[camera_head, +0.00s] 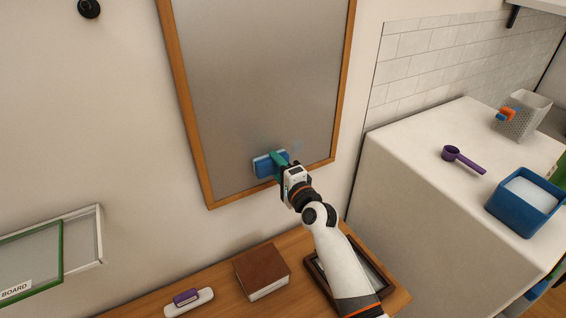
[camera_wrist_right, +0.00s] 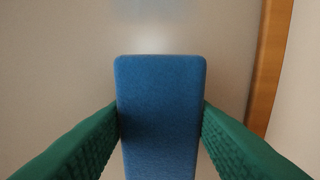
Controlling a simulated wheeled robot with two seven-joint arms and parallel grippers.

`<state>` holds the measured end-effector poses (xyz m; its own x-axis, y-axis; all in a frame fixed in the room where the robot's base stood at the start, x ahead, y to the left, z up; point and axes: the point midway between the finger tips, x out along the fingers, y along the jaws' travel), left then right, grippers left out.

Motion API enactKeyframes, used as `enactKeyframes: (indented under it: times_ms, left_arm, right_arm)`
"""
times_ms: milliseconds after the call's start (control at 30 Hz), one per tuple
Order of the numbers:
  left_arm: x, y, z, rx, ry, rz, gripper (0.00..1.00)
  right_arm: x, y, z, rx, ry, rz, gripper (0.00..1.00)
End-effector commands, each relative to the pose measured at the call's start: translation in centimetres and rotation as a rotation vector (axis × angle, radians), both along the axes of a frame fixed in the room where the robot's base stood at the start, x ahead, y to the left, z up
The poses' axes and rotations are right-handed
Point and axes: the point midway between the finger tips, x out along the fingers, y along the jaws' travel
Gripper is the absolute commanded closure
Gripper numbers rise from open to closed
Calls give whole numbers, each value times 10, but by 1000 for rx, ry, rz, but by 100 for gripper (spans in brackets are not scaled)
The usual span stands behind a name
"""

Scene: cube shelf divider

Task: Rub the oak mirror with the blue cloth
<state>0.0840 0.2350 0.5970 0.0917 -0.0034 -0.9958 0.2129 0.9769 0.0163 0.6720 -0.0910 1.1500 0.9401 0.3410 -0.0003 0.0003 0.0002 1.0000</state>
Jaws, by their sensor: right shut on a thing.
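The oak mirror (camera_head: 262,75) hangs on the wall in the head view, with a brown wood frame and a grey, hazy face. The blue cloth (camera_head: 264,166) is a thick block at the mirror's lower part, close against its face; I cannot tell whether it touches. My right gripper (camera_head: 282,164) is shut on the cloth. In the right wrist view the green fingers grip both sides of the blue cloth (camera_wrist_right: 160,110), with the grey mirror face (camera_wrist_right: 60,60) behind it and the frame's edge (camera_wrist_right: 268,65) at right. My left gripper is not in view.
Below the mirror, a wooden table (camera_head: 222,291) bears a brown book (camera_head: 262,268), a white-and-purple eraser (camera_head: 188,301) and a dark frame (camera_head: 318,276). At right, a white counter (camera_head: 420,165) holds a purple scoop (camera_head: 463,159), a blue tub (camera_head: 524,208) and a basket (camera_head: 525,117).

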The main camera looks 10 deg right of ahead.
Motion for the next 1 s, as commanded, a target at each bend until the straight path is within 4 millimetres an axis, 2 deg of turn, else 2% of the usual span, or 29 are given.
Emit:
enactKeyframes:
  times_ms: [233, 667, 1000]
  left_arm:
    - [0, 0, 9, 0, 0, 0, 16]
    - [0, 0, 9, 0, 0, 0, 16]
    - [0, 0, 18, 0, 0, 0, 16]
  right_arm:
    - [-6, 15, 1, 1, 0, 0, 88]
    - [-7, 18, 0, 0, 0, 0, 88]
    - [-14, 39, 0, 2, 2, 1, 88]
